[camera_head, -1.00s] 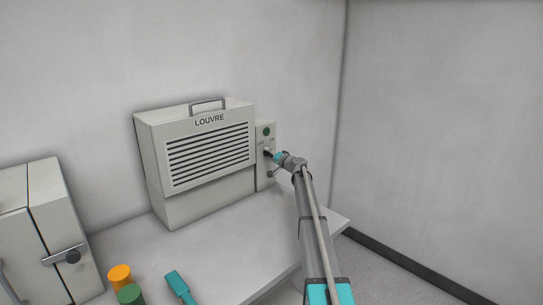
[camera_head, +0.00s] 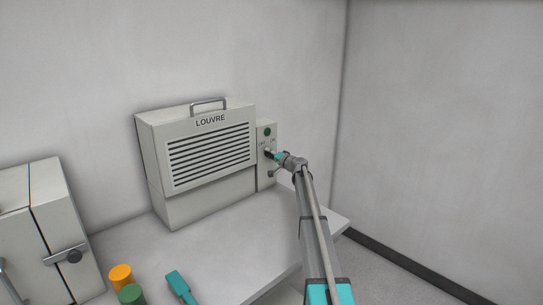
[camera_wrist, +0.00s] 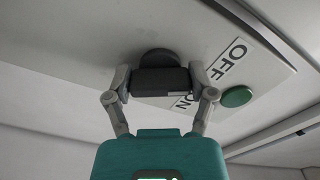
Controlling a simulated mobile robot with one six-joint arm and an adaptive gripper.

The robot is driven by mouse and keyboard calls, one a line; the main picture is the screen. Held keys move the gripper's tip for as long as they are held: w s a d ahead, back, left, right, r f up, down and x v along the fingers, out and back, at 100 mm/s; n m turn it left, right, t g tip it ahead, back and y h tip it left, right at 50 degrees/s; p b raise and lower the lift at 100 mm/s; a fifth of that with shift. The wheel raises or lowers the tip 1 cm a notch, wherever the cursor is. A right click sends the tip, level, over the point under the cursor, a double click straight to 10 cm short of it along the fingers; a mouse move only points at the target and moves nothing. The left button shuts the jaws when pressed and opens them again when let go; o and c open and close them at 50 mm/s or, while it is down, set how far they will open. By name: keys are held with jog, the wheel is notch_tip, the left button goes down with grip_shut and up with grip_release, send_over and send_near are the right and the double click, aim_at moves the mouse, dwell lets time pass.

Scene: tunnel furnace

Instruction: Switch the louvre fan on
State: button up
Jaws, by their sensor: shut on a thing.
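The louvre fan (camera_head: 205,199) is a pale grey box with slats and a top handle, standing on the bench against the wall. A narrow switch box (camera_head: 265,181) is at its right side, with a green lamp (camera_head: 267,132) on top. In the wrist view the dark round knob (camera_wrist: 158,56) sits on the panel between my fingers. My gripper (camera_wrist: 160,84), also in the head view (camera_head: 273,155), is shut on the knob. The OFF label (camera_wrist: 228,62) and the partly covered ON label (camera_wrist: 184,102) lie to the right. The green lamp (camera_wrist: 236,97) looks unlit. The knob's pointer direction is unclear.
A grey cabinet (camera_head: 48,220) with a latch stands at the left. An orange cylinder (camera_head: 121,275), a green cylinder (camera_head: 131,294) and a teal-handled tool (camera_head: 179,285) are near the bench's front. The bench top (camera_head: 230,235) before the fan is clear.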

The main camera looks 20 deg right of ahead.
jog(key=m, duration=1.1)
jog(key=shift+r+m, duration=0.15)
jog(key=shift+m, duration=0.25)
dwell(0.5)
jog(key=o, duration=1.1)
jog(key=shift+c, duration=0.2)
jog(key=v, duration=1.2)
